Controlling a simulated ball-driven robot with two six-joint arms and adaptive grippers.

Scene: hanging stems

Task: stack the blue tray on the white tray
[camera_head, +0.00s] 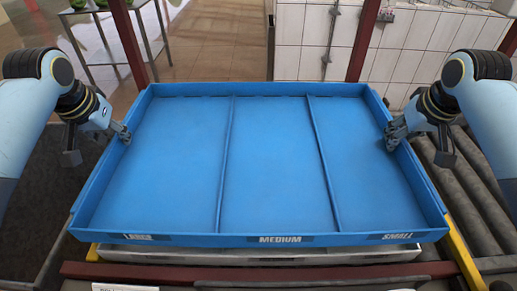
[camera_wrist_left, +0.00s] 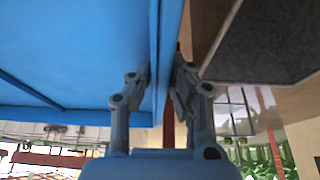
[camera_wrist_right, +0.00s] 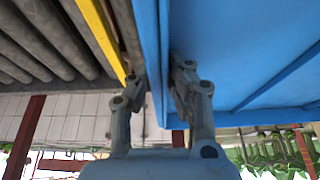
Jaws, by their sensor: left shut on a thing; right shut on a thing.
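The blue tray (camera_head: 275,170) is wide, with three compartments marked LARGE, MEDIUM and SMALL along its front wall. My left gripper (camera_head: 122,132) is shut on its left wall, and the left wrist view shows the fingers (camera_wrist_left: 160,85) on both sides of that wall. My right gripper (camera_head: 393,135) is shut on its right wall; the right wrist view shows the same grip (camera_wrist_right: 160,80). The white tray (camera_head: 260,254) shows only as a front strip below the blue tray. The rest of it is hidden, and I cannot tell whether the two trays touch.
Grey rollers (camera_head: 470,185) run along the right side. A yellow rail (camera_head: 463,255) lies beside the trays at the right. A dark red bar (camera_head: 160,271) crosses in front, and red posts (camera_head: 364,40) stand behind. A metal table (camera_head: 120,35) stands at the back left.

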